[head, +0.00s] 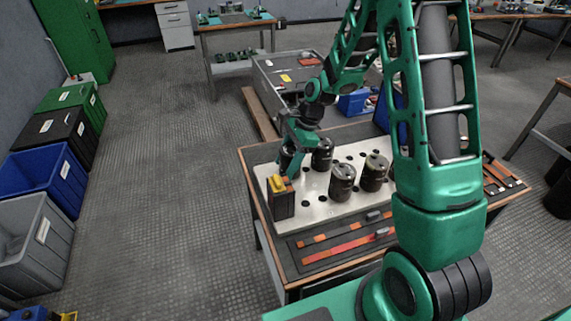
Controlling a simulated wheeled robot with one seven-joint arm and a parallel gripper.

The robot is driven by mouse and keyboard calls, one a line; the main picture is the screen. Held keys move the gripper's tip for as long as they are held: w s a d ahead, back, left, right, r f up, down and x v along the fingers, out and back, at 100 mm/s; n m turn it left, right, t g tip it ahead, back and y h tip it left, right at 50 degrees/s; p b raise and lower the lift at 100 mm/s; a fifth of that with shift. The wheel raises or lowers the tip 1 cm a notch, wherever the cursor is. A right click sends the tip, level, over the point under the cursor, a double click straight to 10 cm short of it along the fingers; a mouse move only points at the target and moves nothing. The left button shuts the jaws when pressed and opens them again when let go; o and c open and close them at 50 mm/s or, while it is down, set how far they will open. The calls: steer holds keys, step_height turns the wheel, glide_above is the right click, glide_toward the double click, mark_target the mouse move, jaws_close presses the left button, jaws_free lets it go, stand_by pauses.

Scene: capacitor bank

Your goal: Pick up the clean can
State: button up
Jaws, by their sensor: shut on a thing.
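Several dark cylindrical cans stand upright in a pale plate with holes (313,200) on the bench. One can (342,183) is at the middle front, one (374,173) to its right, and one (322,154) behind, just right of my gripper. I cannot tell from their look which can is clean. My gripper (287,172) points down at the plate's left side. The fingertips are small and partly hidden.
Orange-and-black strips (345,248) lie along the bench's front, and more (500,178) lie at its right. My arm hides part of the plate's right side. A grey cabinet (285,75) stands behind. Bins (45,185) line the left wall. Open floor (160,200) lies left.

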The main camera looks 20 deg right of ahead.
mark_target(280, 152)
step_height(280, 152, up, 10)
steer(key=shift+f, duration=0.1)
stand_by(0.4)
stand_by(0.4)
